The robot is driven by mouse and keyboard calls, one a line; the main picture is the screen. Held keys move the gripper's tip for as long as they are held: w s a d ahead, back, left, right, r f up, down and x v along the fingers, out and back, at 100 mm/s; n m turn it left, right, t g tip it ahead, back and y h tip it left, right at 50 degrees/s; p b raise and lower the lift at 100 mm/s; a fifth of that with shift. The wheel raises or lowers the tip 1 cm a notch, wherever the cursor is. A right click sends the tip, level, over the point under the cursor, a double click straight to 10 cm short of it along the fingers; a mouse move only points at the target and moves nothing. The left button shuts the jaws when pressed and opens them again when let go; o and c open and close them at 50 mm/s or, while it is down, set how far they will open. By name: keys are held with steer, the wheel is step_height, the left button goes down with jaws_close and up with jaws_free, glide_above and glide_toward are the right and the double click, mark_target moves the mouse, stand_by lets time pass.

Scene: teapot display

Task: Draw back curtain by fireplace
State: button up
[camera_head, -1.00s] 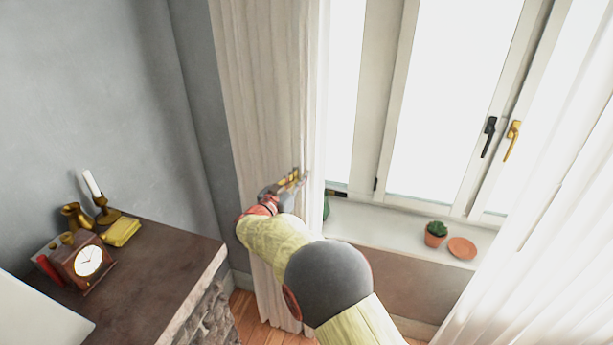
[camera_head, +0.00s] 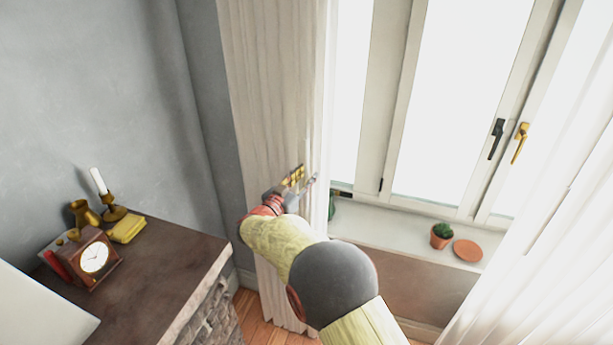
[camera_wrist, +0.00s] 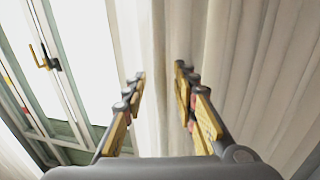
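The pale curtain by the fireplace (camera_head: 275,90) hangs at the left side of the window in the head view, close to the grey wall. It leaves the left window pane uncovered. My gripper (camera_head: 303,175) is in front of this curtain near its window-side edge. In the wrist view the two yellow-and-grey fingers of my gripper (camera_wrist: 160,73) stand apart, with pale curtain folds (camera_wrist: 245,60) behind and between them. I cannot tell whether either finger touches the cloth. The fireplace (camera_head: 150,275) with its dark mantel and stone side is at the lower left.
A potted cactus (camera_head: 441,236) and a terracotta saucer (camera_head: 467,251) are on the sill. Another white curtain (camera_head: 550,260) hangs at the right. Floor shows below my arm.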

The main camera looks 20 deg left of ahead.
steer(key=s+a, duration=0.2)
steer(key=s, duration=0.9)
steer(key=shift+a, duration=0.15)
steer(key=shift+s, duration=0.1)
steer(key=w+d+r+n+y+b, duration=0.1)
steer(key=w+d+r+y+b, duration=0.1)
steer(key=w+d+r+y, duration=0.6)
steer(key=s+d+r+n+g+b, duration=0.1)
steer(key=s+d+r+g, duration=0.1)
steer(key=s+d+r, duration=0.3)
steer(key=s+d+r+n+g+b, duration=0.1)
steer(key=s+d+n+g, duration=0.1)
steer(key=d, duration=0.4)
steer(key=s+d+f+g+h+b, duration=0.1)
steer(key=s+d+f, duration=0.4)
steer(key=s+d, duration=0.5)
steer(key=s+d+f+m+g+h+b, duration=0.1)
steer(key=s+d+f+g, duration=0.3)
steer(key=s+d, duration=0.5)
steer(key=s+d+f+g+h+b, duration=0.1)
steer(key=s+d+f+g+h, duration=0.1)
steer(key=s+d+f, duration=0.4)
steer(key=s+d+g, duration=0.1)
steer(key=s+d, duration=0.3)
steer(key=s, duration=0.6)
steer(key=shift+d+f+m+h, duration=0.3)
steer(key=shift+m, duration=0.1)
